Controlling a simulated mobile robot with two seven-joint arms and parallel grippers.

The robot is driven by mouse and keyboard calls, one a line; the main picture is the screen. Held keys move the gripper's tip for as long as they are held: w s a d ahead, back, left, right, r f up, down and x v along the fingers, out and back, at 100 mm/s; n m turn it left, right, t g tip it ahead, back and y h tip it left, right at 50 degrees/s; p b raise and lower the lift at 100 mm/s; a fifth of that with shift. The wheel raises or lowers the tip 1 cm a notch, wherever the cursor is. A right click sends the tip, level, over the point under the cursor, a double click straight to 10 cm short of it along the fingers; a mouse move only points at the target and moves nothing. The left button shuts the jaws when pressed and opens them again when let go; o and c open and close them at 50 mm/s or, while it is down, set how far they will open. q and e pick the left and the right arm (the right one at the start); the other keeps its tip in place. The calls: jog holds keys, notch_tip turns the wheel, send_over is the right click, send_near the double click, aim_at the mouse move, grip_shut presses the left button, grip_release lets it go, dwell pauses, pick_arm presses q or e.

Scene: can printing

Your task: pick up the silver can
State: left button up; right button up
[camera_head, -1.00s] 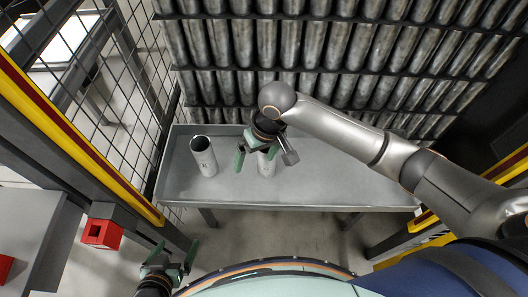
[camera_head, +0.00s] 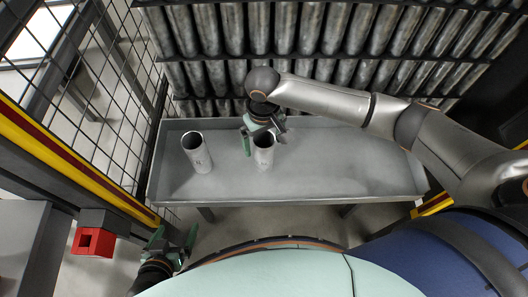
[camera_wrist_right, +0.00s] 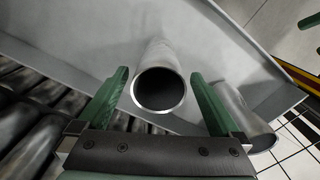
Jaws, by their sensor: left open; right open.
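Two open-topped silver cans stand upright in a grey metal tray (camera_head: 330,180). The right-hand can (camera_head: 264,155) is by my right gripper (camera_head: 264,134), which is open. In the right wrist view, this can (camera_wrist_right: 160,88) shows its rim and dark inside between the two green fingers of the gripper (camera_wrist_right: 159,78), with a gap on each side. How deep it sits between them I cannot tell. The left-hand can (camera_head: 198,155) stands apart; it also shows in the right wrist view (camera_wrist_right: 243,112), beyond one finger. My left gripper (camera_head: 174,240) is open and empty, low at the left.
Rows of metal cylinders (camera_head: 300,40) in a rack rise behind the tray. A wire mesh fence (camera_head: 110,130) and a yellow-striped rail (camera_head: 75,165) bound the left side. A red block-like part (camera_head: 92,242) is at lower left. The tray's right half is clear.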

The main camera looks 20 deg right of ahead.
notch_tip(320, 180, down, 4)
jog(key=shift+d+f+b, duration=0.1)
jog(key=shift+f+b, duration=0.05)
jog(key=shift+b, duration=0.2)
jog(key=c, duration=1.3)
